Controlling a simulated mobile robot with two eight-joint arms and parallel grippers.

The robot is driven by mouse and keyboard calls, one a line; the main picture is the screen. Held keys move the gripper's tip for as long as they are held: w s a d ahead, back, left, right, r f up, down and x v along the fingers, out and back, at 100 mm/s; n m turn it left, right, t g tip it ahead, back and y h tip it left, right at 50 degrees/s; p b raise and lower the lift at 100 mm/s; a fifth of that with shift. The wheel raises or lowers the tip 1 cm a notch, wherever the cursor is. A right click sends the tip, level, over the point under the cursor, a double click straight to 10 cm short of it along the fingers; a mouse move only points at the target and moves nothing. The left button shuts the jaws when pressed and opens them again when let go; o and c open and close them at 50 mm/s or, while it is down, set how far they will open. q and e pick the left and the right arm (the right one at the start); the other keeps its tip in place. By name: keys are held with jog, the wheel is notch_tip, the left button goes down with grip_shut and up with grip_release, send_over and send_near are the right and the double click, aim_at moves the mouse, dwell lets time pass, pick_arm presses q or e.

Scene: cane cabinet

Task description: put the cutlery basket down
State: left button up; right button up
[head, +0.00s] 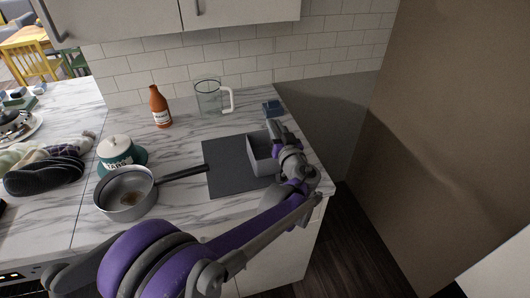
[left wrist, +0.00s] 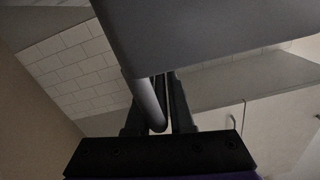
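The cutlery basket (head: 262,148) is a grey open box at the right part of the counter, over or on the right side of a dark grey mat (head: 226,178). I cannot tell whether its base touches the mat. My left gripper (head: 281,138) is at the basket's right side, partly covering it. In the left wrist view the basket (left wrist: 210,40) fills the top, and its rounded grey handle (left wrist: 148,103) passes between the fingers of my left gripper (left wrist: 158,98), which look closed on it. My right gripper is not in view.
A pan (head: 125,194) has its handle reaching towards the mat. The counter ends just right of the basket.

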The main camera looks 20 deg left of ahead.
pick_arm(q)
grip_shut()
dwell(1.0)
